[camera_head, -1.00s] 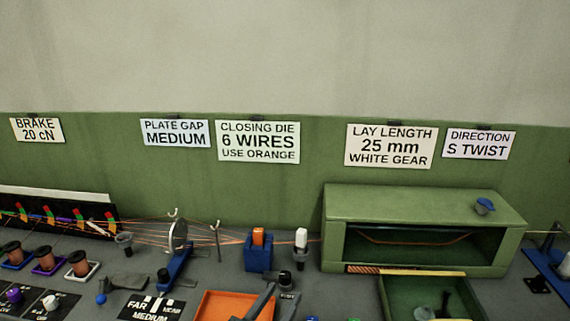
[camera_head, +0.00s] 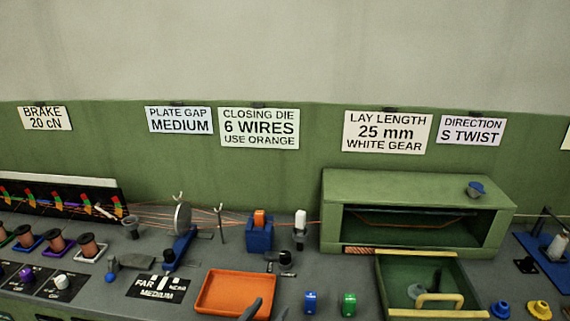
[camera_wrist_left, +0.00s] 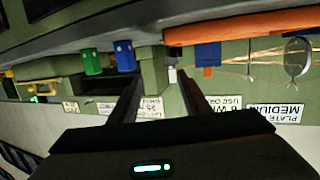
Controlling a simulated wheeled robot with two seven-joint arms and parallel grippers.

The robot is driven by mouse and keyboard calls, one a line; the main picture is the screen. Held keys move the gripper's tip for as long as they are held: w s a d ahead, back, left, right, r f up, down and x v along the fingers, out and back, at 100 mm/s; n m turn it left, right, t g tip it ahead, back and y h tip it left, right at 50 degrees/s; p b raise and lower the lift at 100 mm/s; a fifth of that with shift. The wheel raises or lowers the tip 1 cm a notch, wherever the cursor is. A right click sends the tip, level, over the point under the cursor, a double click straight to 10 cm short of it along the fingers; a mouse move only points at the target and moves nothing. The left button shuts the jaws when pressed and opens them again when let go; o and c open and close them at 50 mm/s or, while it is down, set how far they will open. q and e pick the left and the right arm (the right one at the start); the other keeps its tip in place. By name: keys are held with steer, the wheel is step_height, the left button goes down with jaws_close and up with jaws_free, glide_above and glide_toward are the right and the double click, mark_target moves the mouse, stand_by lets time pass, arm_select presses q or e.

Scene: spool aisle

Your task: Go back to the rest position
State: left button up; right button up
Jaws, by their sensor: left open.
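My left gripper (camera_head: 266,311) shows only as two dark fingertips at the bottom edge of the head view, just in front of the orange tray (camera_head: 233,292). In the left wrist view its two fingers (camera_wrist_left: 162,98) stand apart with nothing held between them. That view is upside down, with the bench front at the top and the wall signs below. My right gripper is in neither view.
A green housing (camera_head: 420,185) stands at the back right, with an open green drawer (camera_head: 465,270) in front. A blue block (camera_head: 310,302) and a green block (camera_head: 349,304) stand near the tray. Copper spools (camera_head: 58,242) and a wire plate (camera_head: 183,219) are at left.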

arm_select(q)
steer(key=s+a+f+n+g+y, duration=0.1)
steer(key=s+a+f+g+y, duration=0.3)
steer(key=s+a+f, duration=0.65)
steer(key=s+a+f+g+y, duration=0.1)
steer(key=s+a+f+g, duration=0.15)
steer(key=s, duration=0.45)
steer(key=s+a+f+n+g, duration=0.1)
steer(key=s+a+g, duration=0.15)
steer(key=s, duration=0.45)
steer(key=s+a+f+g+y, duration=0.1)
steer(key=s+a+f+g, duration=0.15)
steer(key=s, duration=0.45)
step_height(320, 180, down, 28)
steer(key=s+a+f+g, duration=0.1)
steer(key=s+f, duration=0.7)
steer(key=s, duration=0.1)
steer(key=s+a+f+g, duration=0.1)
steer(key=s+a+f, duration=0.1)
steer(key=s+f, duration=0.7)
steer(key=shift+s+a+f, duration=0.25)
steer(key=shift+s+f, duration=0.05)
steer(key=shift+s, duration=0.1)
steer(key=shift+s, duration=0.1)
